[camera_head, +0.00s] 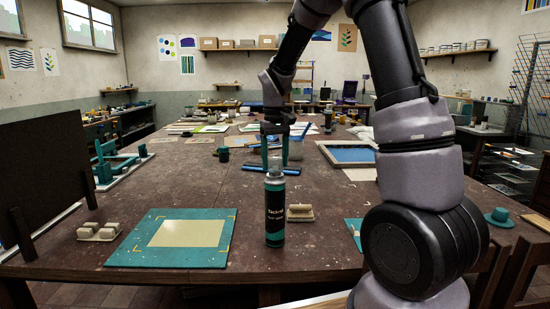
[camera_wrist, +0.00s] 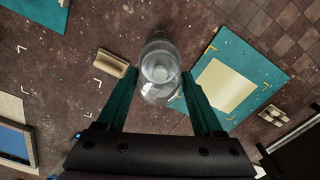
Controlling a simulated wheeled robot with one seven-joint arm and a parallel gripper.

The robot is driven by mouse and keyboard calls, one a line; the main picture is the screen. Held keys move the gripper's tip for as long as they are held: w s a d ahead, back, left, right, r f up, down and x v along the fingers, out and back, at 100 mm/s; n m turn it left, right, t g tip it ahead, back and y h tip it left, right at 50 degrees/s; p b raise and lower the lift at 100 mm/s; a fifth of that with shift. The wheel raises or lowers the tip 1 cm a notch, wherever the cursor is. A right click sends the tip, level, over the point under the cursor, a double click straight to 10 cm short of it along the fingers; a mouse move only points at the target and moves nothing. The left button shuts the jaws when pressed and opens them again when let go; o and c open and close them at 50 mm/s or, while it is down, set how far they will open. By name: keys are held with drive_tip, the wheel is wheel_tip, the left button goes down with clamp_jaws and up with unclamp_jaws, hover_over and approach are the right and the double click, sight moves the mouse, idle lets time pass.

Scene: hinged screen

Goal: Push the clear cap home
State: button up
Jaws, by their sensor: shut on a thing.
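A black and teal spray can (camera_head: 275,215) stands upright near the front of the table. The clear cap (camera_head: 275,166) is at the top of the can, between the fingertips of my gripper (camera_head: 275,150). In the wrist view the clear cap (camera_wrist: 160,66) sits between the two green fingers of my gripper (camera_wrist: 158,88), which are shut on it. The cap looks in line with the can. I cannot tell how far down over the can's top it sits. The can's body is hardly visible from the wrist.
A teal board with a cream sheet (camera_head: 185,233) lies left of the can. A small beige block (camera_head: 299,212) is close on the right. A dark upright screen (camera_head: 60,165) stands at the left. A blue-topped frame (camera_head: 350,154) lies farther back.

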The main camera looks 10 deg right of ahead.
drive_tip(key=shift+f, duration=0.65)
drive_tip(key=o, duration=1.5)
drive_tip(key=shift+f, duration=0.1)
drive_tip(key=shift+o, duration=0.2)
